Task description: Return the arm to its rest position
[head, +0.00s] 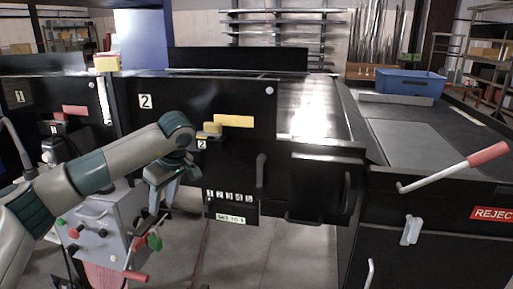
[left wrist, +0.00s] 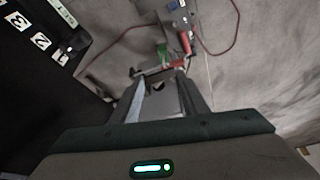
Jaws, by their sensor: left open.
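My left arm comes in from the left in the head view. Its gripper (head: 155,215) points down in front of the black machine, beside a grey control box (head: 97,225) with coloured knobs. The jaws are open and nothing shows between them. In the left wrist view the gripper (left wrist: 160,85) points toward the floor, and the control box (left wrist: 178,10) with its red-handled lever (left wrist: 185,42) lies beyond the fingers. I cannot tell whether the fingertips touch the green knob (head: 154,242) near them. My right gripper is not in view.
The black conveyor machine (head: 190,100) fills the middle, with handles and a numbered strip (head: 230,197) on its front. A red-handled lever (head: 465,165) sticks out at right, near a REJECT label (head: 493,214). A blue bin (head: 408,82) stands on top. Floor (head: 270,255) is open below.

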